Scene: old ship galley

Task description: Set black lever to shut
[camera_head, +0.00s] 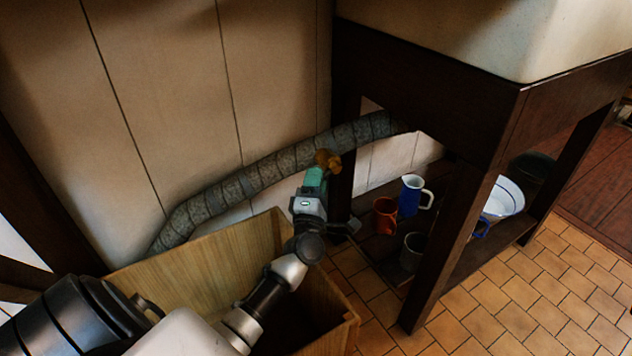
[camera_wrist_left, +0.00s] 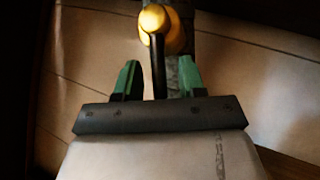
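The black lever (camera_wrist_left: 159,68) shows in the left wrist view as a thin dark bar. It runs down from a brass valve body (camera_wrist_left: 156,18) and lies between my left gripper's green fingers. In the head view the brass valve (camera_head: 328,160) sits at the lagged pipe (camera_head: 255,178), just above the fingertips; the lever is hidden there. My left gripper (camera_wrist_left: 159,76) is open, with gaps on both sides of the lever. It also shows in the head view (camera_head: 314,180), reaching up to the valve. My right gripper is not in view.
A wooden crate (camera_head: 200,258) stands below my left arm. To the right, a dark wooden stand (camera_head: 440,85) carries a pale basin (camera_head: 460,30). Its low shelf holds a red mug (camera_head: 385,214), a blue jug (camera_head: 411,196) and a grey mug (camera_head: 412,252). Tiled floor (camera_head: 520,300) is clear at the lower right.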

